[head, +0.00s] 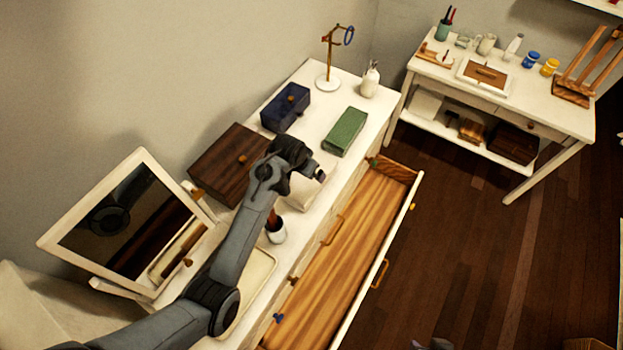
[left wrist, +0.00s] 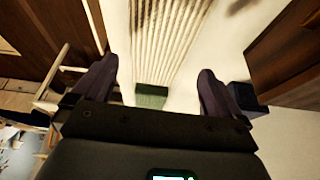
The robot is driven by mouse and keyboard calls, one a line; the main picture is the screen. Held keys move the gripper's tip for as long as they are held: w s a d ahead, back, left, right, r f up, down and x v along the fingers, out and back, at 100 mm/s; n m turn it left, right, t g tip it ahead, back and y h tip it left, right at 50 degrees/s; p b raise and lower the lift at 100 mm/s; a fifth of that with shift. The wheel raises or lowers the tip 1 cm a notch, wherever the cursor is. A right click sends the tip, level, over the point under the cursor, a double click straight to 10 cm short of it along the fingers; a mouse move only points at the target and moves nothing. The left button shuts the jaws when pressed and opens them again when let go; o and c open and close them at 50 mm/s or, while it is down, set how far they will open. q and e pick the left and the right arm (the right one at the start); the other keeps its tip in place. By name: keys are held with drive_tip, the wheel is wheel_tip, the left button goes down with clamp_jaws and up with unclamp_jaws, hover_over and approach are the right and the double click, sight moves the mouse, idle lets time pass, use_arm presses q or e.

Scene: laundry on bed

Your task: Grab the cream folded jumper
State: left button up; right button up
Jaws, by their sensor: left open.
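The cream folded jumper (head: 302,194) lies on the white dresser top, partly hidden in the head view under my left gripper (head: 312,174). In the left wrist view, the jumper (left wrist: 170,35) shows as ribbed cream cloth in the upper middle, between the two dark fingers of my left gripper (left wrist: 158,68). The fingers are spread apart and nothing is held. I cannot tell how high they are above the cloth. My right gripper is not in view.
Close around are a green box (head: 345,131), a dark blue box (head: 286,107), a brown wooden box (head: 232,162) and a cup (head: 276,232). A framed mirror (head: 125,220) stands at the left. An open, empty-looking drawer (head: 350,245) juts out in front.

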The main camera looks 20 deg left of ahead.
use_arm(q)
drive_tip(key=shift+s+x, duration=0.2)
drive_tip(key=shift+x, duration=2.75)
drive_tip(key=shift+f, duration=0.1)
drive_tip(key=c, duration=0.9)
